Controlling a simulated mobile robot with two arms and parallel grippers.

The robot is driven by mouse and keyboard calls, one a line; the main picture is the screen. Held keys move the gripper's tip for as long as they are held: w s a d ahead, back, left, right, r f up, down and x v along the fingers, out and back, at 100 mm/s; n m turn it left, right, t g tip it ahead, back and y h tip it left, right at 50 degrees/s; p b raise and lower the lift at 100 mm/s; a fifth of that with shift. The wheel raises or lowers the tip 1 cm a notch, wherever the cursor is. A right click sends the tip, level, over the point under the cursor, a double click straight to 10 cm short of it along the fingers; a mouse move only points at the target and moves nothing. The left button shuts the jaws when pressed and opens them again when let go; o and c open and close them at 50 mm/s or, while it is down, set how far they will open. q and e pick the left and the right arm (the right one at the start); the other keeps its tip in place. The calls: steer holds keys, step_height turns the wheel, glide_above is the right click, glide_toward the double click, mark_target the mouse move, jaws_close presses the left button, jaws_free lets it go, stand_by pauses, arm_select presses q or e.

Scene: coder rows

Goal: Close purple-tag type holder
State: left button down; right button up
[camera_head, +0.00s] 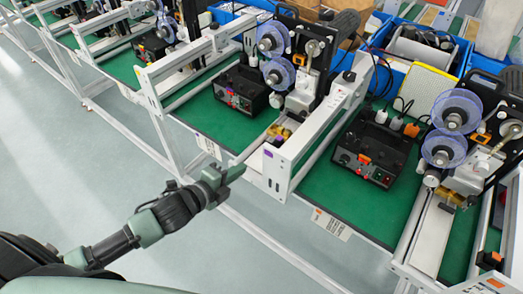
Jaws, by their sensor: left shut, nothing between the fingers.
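A coder stands in the middle of the view, with a small purple tag (268,153) on the white end block at the front of its frame. A brass type holder part (280,133) shows just behind that block, below the printing head. I cannot tell how far open the holder is. My left gripper (238,172) is shut and empty. In the picture it is just left of and a little below the purple tag, in front of the bench edge. Contact with the coder is not clear. My right gripper is out of view.
A black control box (241,91) sits on the green mat left of the coder, and another control box (372,147) sits to its right. A white frame rail (312,135) stands up right of the tag. Similar coders line the row. Grey floor (110,165) is clear in front.

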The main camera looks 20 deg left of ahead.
arm_select(q)
steer(key=p+x, duration=0.1)
steer(key=x, duration=0.5)
steer(key=shift+r, duration=0.15)
steer(key=w, duration=0.1)
steer(key=w+d+p, duration=0.1)
steer(key=w, duration=0.2)
steer(key=shift+w+d+r, duration=0.1)
steer(key=shift+d, duration=0.25)
steer(key=shift+w+d+b, duration=0.1)
steer(key=shift+w+d, duration=0.1)
steer(key=shift+w, duration=0.45)
steer(key=shift+w+d+b, duration=0.1)
steer(key=shift+w+d, duration=0.1)
steer(key=shift+w, duration=0.45)
steer(key=shift+w+d+b, duration=0.1)
steer(key=shift+w+d, duration=0.15)
steer(key=shift+w, duration=0.4)
steer(key=shift+s, duration=0.1)
steer(key=shift+a, duration=0.1)
